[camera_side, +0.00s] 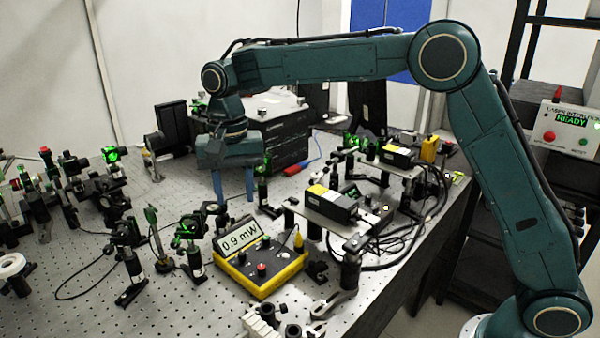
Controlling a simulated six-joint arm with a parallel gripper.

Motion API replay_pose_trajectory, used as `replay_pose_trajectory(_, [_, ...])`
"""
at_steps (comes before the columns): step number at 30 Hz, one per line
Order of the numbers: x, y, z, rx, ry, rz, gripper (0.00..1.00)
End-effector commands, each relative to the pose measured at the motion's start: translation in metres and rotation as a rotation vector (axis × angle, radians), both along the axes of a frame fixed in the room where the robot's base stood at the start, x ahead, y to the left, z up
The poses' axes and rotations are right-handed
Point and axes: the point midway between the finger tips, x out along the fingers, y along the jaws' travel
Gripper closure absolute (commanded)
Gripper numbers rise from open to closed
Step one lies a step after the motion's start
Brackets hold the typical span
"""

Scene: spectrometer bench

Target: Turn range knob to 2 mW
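A yellow and black power meter (262,277) sits on the bench, and its tilted display (240,241) reads 0.9 mW. Its top panel carries small dark knobs (241,258) and a red button or knob (262,268). The labels are too small to read, so I cannot tell which one is the range knob. My gripper (233,192) points down, above and behind the meter in the picture. Its two blue fingers are apart with nothing between them, and it touches no knob.
Optic mounts on posts (128,255) crowd the left of the bench. More mounts (190,240) stand close to the meter's left. A black and yellow laser module (332,203) on a plate and looped cables are to its right. A dark box stack (285,140) stands behind my gripper.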

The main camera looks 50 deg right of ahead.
Motion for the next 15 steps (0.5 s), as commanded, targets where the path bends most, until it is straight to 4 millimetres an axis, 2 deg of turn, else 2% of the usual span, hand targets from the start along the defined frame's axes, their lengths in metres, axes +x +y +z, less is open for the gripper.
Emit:
replay_pose_trajectory(8, [0.0, 0.001, -0.003, -0.001, 0.002, -0.001, 0.61])
replay_pose_trajectory(15, [0.0, 0.0, -0.018, -0.001, 0.003, -0.001, 0.61])
